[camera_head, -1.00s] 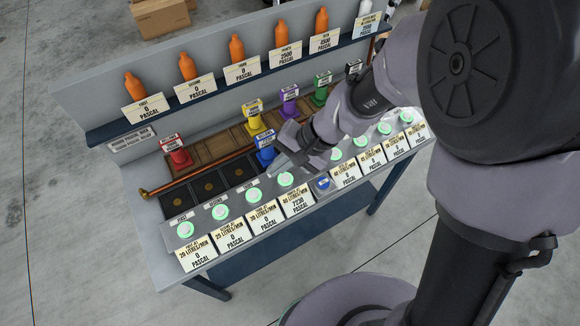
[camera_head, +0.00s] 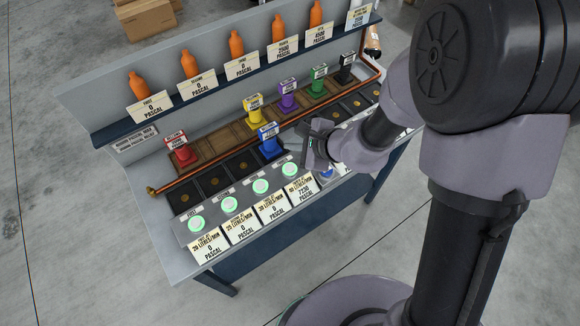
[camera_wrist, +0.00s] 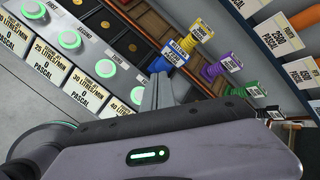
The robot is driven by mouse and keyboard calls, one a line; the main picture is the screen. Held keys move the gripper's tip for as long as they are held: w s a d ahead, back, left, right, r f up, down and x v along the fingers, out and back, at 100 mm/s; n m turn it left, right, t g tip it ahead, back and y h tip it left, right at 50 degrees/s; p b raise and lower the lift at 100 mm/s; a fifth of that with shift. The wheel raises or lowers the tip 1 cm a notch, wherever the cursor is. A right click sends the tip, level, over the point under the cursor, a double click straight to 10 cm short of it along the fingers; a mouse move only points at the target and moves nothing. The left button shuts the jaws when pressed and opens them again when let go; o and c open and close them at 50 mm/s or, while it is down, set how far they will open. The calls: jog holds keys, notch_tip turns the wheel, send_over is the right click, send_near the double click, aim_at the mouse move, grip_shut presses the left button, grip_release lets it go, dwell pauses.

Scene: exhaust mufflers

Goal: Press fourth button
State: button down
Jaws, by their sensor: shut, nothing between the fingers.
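The fourth button (camera_head: 290,169) is a round green-lit button in the front row of the bench. Its plate (camera_head: 301,188) reads 40 litres/min and appears to read 7230 pascal. In the wrist view the fourth button (camera_wrist: 138,95) is just left of the fingers. My gripper (camera_head: 307,157) is shut and empty, right beside the button's right side in the head view. In the wrist view the fingertips of my gripper (camera_wrist: 160,76) point toward the blue muffler (camera_wrist: 172,58). I cannot tell whether the fingers touch anything.
The first (camera_head: 196,223), second (camera_head: 229,204) and third (camera_head: 260,186) buttons glow green to the left. The blue muffler (camera_head: 270,142) stands close behind the fourth button. A copper pipe (camera_head: 220,162) runs along the bench. My arm hides buttons farther right.

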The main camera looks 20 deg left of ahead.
jog(key=b, duration=0.5)
send_over(292, 170)
notch_tip(292, 170, down, 8)
jog(key=shift+w+r, duration=0.1)
jog(key=shift+r, duration=0.15)
jog(key=shift+f+b, duration=0.4)
jog(key=shift+b, duration=0.2)
dwell(0.9)
jog(key=shift+f+b, duration=0.4)
jog(key=shift+b, duration=0.3)
jog(key=shift+f+b, duration=0.35)
jog(key=shift+b, duration=0.15)
jog(key=shift+r, duration=0.1)
dwell(0.5)
jog(key=shift+r+p, duration=0.45)
jog(key=shift+r, duration=0.3)
